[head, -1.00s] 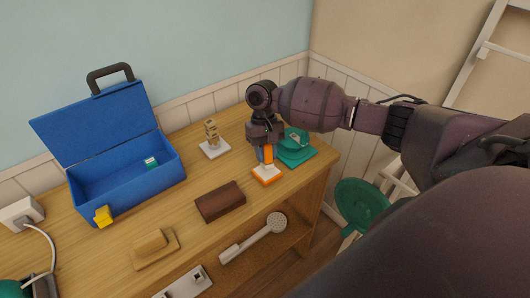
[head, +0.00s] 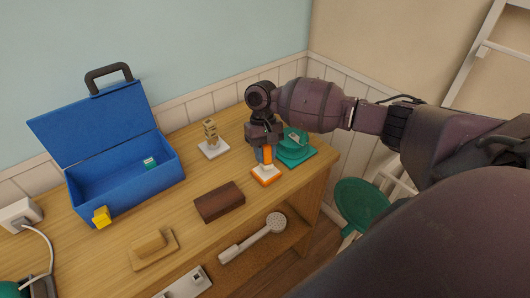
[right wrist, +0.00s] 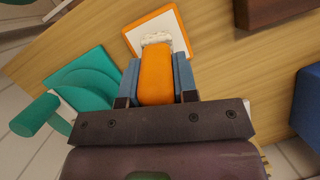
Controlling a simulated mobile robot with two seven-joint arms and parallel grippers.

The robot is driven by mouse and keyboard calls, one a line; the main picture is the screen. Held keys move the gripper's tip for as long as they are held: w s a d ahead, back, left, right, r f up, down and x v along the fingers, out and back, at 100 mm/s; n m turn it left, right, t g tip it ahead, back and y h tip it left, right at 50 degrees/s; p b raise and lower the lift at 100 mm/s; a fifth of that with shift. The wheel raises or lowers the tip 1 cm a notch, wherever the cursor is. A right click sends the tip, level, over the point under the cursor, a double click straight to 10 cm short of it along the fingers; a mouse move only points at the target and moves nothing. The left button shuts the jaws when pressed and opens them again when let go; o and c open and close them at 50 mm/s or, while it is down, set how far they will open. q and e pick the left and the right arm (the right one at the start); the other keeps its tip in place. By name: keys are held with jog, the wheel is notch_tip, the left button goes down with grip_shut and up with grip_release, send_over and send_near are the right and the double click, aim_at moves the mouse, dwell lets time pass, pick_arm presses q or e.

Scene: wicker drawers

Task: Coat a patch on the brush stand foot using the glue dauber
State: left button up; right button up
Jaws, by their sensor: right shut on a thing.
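My right gripper (head: 265,149) is shut on the orange handle of the glue dauber (head: 268,155), pointing down. In the right wrist view the dauber (right wrist: 156,75) sits between the blue fingers, with its pale, rough tip (right wrist: 156,39) at the white, orange-edged square pad (right wrist: 178,27). The tip appears to be at or just above the pad; contact is unclear. A teal piece with a flat square base (head: 300,158) stands just behind and right of the gripper, partly hidden; it may be the brush stand foot. The left gripper is not in view.
An open blue toolbox (head: 130,185) stands at the left. A small wooden stack on a white base (head: 213,148), a brown block (head: 219,202) and a wooden float (head: 152,247) are on the table. A shower head (head: 262,232) lies lower, in front.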

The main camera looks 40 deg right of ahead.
jog(key=shift+f, duration=0.45)
dwell(0.5)
dwell(1.0)
dwell(0.9)
jog(key=shift+s+f+p, duration=0.1)
jog(key=shift+f+p, duration=0.05)
jog(key=shift+p, duration=0.25)
dwell(0.4)
dwell(0.6)
